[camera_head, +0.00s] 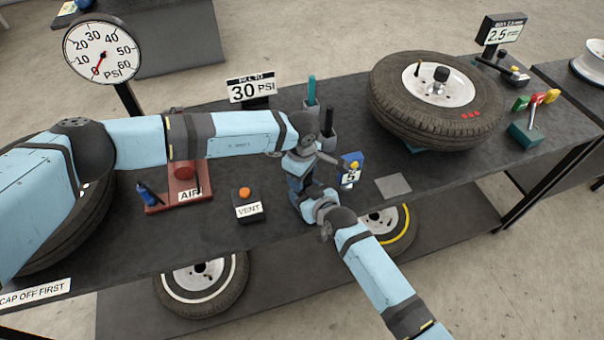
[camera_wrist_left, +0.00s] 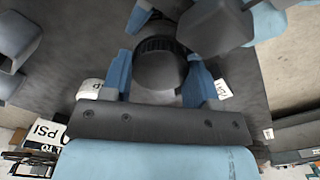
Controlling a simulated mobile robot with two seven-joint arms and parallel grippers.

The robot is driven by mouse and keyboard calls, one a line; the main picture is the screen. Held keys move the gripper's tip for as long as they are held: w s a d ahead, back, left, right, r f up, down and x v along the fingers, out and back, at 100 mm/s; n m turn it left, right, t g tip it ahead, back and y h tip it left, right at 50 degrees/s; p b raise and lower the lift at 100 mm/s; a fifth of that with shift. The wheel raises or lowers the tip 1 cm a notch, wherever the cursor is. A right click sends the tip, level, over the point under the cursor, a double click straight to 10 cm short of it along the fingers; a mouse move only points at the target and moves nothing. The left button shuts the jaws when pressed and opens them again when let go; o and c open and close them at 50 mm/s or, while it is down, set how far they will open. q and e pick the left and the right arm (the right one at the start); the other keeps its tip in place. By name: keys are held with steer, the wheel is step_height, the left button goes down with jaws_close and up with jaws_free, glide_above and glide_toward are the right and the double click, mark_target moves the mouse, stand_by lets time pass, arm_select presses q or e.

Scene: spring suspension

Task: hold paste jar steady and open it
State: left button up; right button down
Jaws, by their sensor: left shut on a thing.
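In the left wrist view the paste jar shows as a dark round body with a ridged rim (camera_wrist_left: 160,68), between the two blue fingers of my left gripper (camera_wrist_left: 160,85). The left gripper is shut on it. In the head view my left gripper (camera_head: 299,185) points down at the table's front middle, and the arms hide the jar. My right gripper (camera_head: 312,200) comes in from the front right, close against the left one. Its dark body (camera_wrist_left: 215,28) shows beside the jar in the left wrist view. Its fingertips are hidden, so its opening cannot be told.
A blue box marked 5 (camera_head: 350,170) stands just right of the grippers. A VENT button box (camera_head: 248,205) and red AIR stand (camera_head: 183,180) are to the left. A cup with pens (camera_head: 325,125) is behind. A tire (camera_head: 437,105) lies at the right.

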arm_select(q)
steer(key=o, duration=1)
steer(key=shift+r, duration=0.1)
step_height(320, 180, up, 4)
steer(key=shift+r, duration=0.2)
steer(key=shift+c, duration=0.3)
step_height(320, 180, up, 3)
steer(key=m, duration=0.3)
steer(key=shift+f, duration=3.8)
